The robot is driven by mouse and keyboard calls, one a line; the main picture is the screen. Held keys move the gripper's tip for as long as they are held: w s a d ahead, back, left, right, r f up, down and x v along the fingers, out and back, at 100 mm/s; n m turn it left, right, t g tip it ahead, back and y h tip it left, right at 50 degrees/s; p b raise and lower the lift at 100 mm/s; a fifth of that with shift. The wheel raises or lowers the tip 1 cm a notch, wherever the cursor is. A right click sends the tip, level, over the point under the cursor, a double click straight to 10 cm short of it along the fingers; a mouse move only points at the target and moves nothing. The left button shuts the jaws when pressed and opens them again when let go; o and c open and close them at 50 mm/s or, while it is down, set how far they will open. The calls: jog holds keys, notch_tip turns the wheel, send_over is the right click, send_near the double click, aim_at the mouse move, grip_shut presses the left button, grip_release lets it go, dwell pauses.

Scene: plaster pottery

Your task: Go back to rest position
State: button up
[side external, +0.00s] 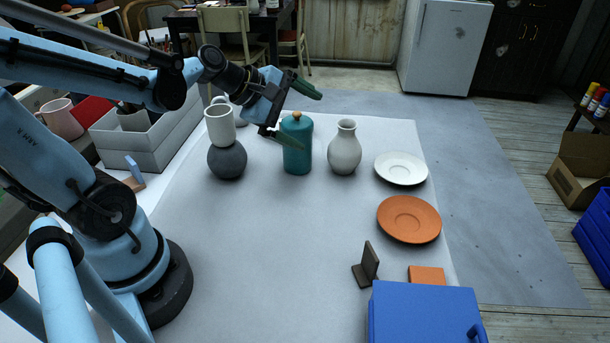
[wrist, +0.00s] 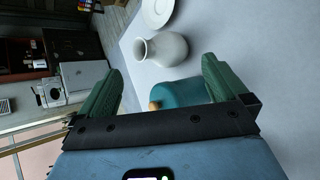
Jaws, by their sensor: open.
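My gripper (side external: 311,120) is open and empty, with its green fingers spread at the height of the lid of a teal jar (side external: 297,158). In the side view the lower finger overlaps the jar's upper part; I cannot tell if they touch. The wrist view shows the open fingers (wrist: 162,68) with the teal jar (wrist: 182,93) between and beyond them. A white mug (side external: 219,126) appears to sit upright on a dark grey round vase (side external: 227,161), left of the jar.
A white vase (side external: 345,152), a white saucer (side external: 401,169) and an orange plate (side external: 408,221) stand to the right. A dark bookend-like stand (side external: 367,266), an orange tile (side external: 427,275) and a blue box (side external: 424,314) are in front. Grey crates (side external: 150,150) stand left. The table's middle is clear.

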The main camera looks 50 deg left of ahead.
jog(key=s+d+f+m+g+y, duration=0.1)
jog(key=s+m, duration=0.6)
jog(key=m, duration=1.3)
jog(key=d+g+y, duration=0.1)
jog(key=d+y, duration=0.1)
jog(key=d, duration=0.1)
jog(key=shift+d+f+m+g, duration=0.2)
jog(key=shift+d+m+g, duration=0.1)
jog(key=shift+m+g, duration=0.1)
jog(key=shift+s, duration=0.1)
